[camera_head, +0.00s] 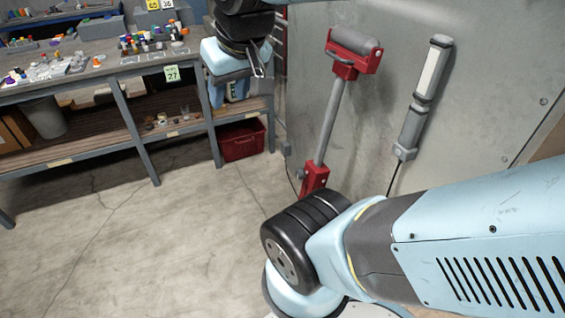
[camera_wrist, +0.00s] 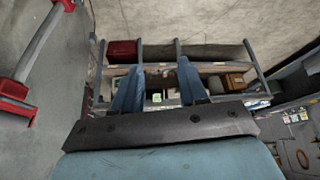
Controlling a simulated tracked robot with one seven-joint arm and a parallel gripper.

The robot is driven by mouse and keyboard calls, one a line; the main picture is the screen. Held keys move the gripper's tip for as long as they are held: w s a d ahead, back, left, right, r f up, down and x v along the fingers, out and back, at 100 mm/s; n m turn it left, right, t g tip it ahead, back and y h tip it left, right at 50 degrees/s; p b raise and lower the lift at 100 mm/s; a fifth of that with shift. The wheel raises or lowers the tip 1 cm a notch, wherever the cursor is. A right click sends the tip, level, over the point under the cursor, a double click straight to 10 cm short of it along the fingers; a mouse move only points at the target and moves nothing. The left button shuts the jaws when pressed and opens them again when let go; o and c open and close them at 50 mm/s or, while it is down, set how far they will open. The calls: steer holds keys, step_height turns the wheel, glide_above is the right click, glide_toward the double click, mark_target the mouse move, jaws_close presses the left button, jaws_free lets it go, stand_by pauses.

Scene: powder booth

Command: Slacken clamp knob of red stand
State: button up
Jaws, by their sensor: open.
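The red stand (camera_head: 345,66) leans or stands by the grey wall panel in the head view. It has a grey roller in a red bracket on top, a grey post, and a red lower part (camera_head: 315,178) partly hidden by my arm. In the wrist view, red parts and the grey post of the stand (camera_wrist: 36,48) show at the left edge. My gripper (camera_head: 258,66) is in front of the bench end, left of the stand and apart from it. In the wrist view its two blue fingers (camera_wrist: 160,84) are spread, with nothing between them.
A workbench (camera_head: 120,82) with small coloured items and a lower shelf runs along the left. A red crate (camera_head: 243,140) sits on the floor by its end. A grey lamp-like bar (camera_head: 422,98) with a cable is on the wall panel. The floor at left is clear.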

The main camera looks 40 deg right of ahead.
steer(key=o, duration=0.3)
steer(key=shift+w, duration=0.15)
steer(key=o, duration=0.3)
steer(key=w+d+f+n+g+h, duration=0.1)
steer(key=w+d+f+g+h, duration=0.1)
steer(key=w+d+f+g, duration=0.3)
steer(key=w+f, duration=0.3)
steer(key=w, duration=0.3)
steer(key=shift+w+d+f+h, duration=0.15)
steer(key=shift+h, duration=0.15)
steer(key=w+d+f+n+g+h, duration=0.1)
steer(key=w+d+f+g+h, duration=0.2)
steer(key=f, duration=0.4)
steer(key=w+d+f+n+g+h, duration=0.1)
steer(key=w+d+f+g, duration=0.1)
steer(key=w+f, duration=0.35)
steer(key=n+h, duration=1)
steer(key=h, duration=0.1)
glide_toward(298, 174)
steer(key=x, duration=1)
steer(key=shift+d+f, duration=0.2)
steer(key=shift+d, duration=0.15)
